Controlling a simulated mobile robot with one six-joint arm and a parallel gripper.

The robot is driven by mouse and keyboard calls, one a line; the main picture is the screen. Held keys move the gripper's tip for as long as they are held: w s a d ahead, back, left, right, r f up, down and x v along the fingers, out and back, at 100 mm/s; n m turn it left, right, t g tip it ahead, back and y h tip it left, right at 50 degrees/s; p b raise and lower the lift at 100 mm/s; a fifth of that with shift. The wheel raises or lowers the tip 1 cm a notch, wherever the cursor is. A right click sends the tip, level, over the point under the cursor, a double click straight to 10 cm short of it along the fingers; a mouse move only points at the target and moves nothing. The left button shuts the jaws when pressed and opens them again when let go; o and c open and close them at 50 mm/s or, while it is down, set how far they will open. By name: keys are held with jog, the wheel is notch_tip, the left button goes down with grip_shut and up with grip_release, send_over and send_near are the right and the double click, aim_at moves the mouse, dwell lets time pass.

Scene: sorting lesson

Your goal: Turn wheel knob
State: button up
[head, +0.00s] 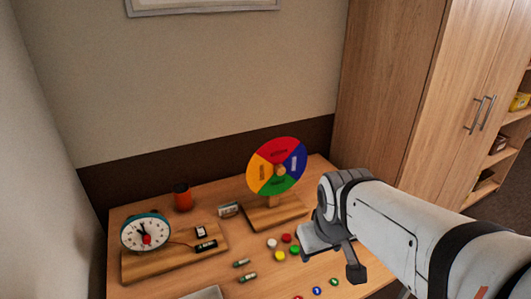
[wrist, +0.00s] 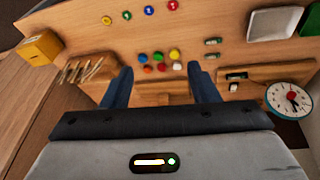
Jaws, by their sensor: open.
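The colour wheel (head: 277,150) stands upright on a wooden base (head: 262,216) at the back of the table. It has red, blue, green and yellow sectors, and a small wooden knob (head: 280,170) at its centre. My gripper (wrist: 161,72) is open, with its two dark blue fingers apart and nothing held between them. In the head view it is to the right of the wheel and in front of it, apart from the knob. The wheel's face and knob cannot be made out in the wrist view.
A clock (head: 146,232) on a wooden board stands at the left, near an orange cup (head: 182,197). Several coloured discs (head: 280,256) and green batteries (head: 248,278) lie in front of the wheel. A yellow box (wrist: 40,48) shows in the wrist view. A wooden cabinet (head: 395,90) stands at right.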

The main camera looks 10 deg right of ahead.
jog(key=w+d+f+n+t+h+b, duration=0.1)
jog(key=w+d+f+n+t+b, duration=0.3)
jog(key=w, duration=0.4)
jog(key=n+t+y+b, duration=0.85)
jog(key=n+b, duration=1.15)
jog(key=n, duration=1.4)
send_near(281, 171)
jog(key=t+h, duration=0.1)
jog(key=h, duration=0.1)
jog(key=shift+y, duration=0.25)
jog(key=x, duration=0.8)
jog(key=shift+a+f, duration=0.1)
jog(key=shift+a, duration=0.3)
jog(key=shift+c, duration=0.4)
